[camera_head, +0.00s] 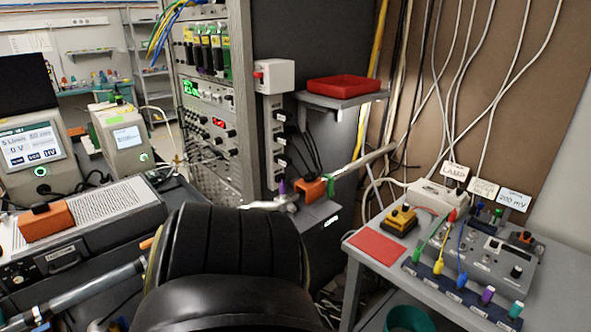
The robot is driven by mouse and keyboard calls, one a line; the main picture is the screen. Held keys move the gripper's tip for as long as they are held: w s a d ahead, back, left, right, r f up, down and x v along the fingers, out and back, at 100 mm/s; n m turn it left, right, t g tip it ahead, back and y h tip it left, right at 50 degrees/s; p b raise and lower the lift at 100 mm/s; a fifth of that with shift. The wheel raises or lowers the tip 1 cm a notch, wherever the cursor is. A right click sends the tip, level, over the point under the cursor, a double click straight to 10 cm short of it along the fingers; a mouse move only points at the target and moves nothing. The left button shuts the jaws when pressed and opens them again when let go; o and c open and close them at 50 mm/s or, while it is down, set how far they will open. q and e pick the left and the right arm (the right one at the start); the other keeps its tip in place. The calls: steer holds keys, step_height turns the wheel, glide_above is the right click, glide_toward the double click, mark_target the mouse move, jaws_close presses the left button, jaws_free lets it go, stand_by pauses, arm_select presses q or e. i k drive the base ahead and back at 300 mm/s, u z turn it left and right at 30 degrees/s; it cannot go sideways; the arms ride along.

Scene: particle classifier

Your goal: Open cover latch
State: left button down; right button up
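I cannot tell for sure which part is the cover latch. A grey instrument box (128,208) at the left has a small dark handle-like fitting (64,262) on its front face. An orange block (46,222) with a black top sits on this box. A second orange block (310,191) sits on a metal pipe fitting right of centre. A white box (273,76) with a red part is mounted on the rack. I make out neither of my grippers in this view.
A large black ribbed shape (235,245) fills the lower middle and hides what is behind it. A grey table (354,265) at the right holds a control box, cables and coloured plugs. A red tray (343,86) sits on a shelf. A metal tube (90,294) runs along the lower left.

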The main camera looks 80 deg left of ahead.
mark_target(331, 180)
steer(key=u, duration=1.8)
steer(key=i, duration=0.45)
